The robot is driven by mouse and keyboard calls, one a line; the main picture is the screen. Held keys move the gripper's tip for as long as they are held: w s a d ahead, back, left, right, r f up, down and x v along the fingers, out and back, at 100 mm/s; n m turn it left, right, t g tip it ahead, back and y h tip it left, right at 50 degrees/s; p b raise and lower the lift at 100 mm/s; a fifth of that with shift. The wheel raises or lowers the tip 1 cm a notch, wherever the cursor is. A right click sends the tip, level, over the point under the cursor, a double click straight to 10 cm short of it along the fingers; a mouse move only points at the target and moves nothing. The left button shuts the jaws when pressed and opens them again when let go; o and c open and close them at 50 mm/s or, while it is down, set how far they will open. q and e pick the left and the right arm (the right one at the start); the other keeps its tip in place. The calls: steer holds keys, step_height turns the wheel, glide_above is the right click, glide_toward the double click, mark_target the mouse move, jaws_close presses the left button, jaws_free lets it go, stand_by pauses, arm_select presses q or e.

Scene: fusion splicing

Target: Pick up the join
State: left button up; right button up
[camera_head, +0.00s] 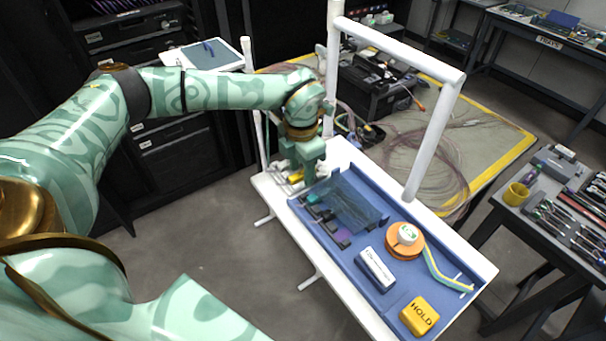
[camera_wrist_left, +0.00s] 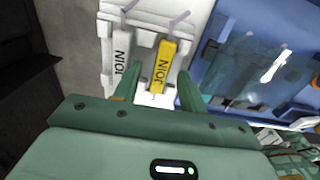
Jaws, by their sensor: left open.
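A yellow block marked JOIN (camera_wrist_left: 162,66) sits in a white holder (camera_wrist_left: 146,20) in the left wrist view. A white piece (camera_wrist_left: 122,58) with the same marking stands to its left. My left gripper (camera_wrist_left: 156,92) is open, with the yellow block's near end between its fingertips and a gap on each side. In the head view, the left gripper (camera_head: 308,175) points down over the far left end of the white table, and the yellow block (camera_head: 295,178) shows partly beside it. My right gripper is not in view.
A blue tray (camera_head: 335,262) lies right of the gripper, holding a dark translucent sheet (camera_head: 350,205), an orange reel (camera_head: 405,250), a white box (camera_head: 375,270) and a yellow HOLD block (camera_head: 420,316). A white frame (camera_head: 400,50) rises behind the tray.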

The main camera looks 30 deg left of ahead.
arm_select(q)
steer(key=shift+f, duration=0.25)
jaws_close()
steer(key=shift+r, duration=0.15)
